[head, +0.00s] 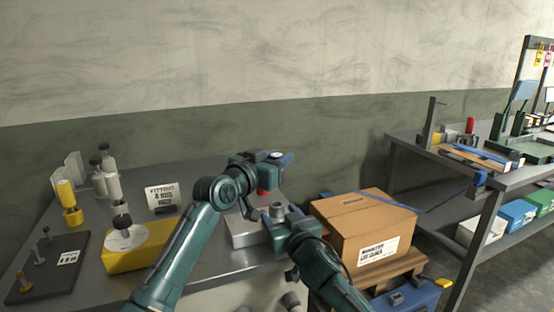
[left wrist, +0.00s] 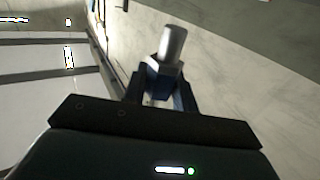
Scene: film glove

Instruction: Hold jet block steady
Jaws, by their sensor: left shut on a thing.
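My left gripper (head: 264,200) points down over a grey metal box (head: 245,230) on the workbench. In the left wrist view, the left gripper (left wrist: 160,90) is shut on a small block with a bright metal cylinder (left wrist: 173,45), apparently the jet block. In the head view, a small grey cylinder (head: 278,208) shows between my two grippers, and I cannot tell which fingers touch it. My right gripper (head: 279,218) is lower, close to the left one, and its fingertips are partly hidden.
A yellow block with a white disc (head: 126,238), bottles (head: 108,170) and a dark pegged plate (head: 48,265) stand on the bench's left. A label card (head: 161,197) stands behind. A cardboard box (head: 364,230) sits close right of my right arm. Another bench (head: 400,150) stands far right.

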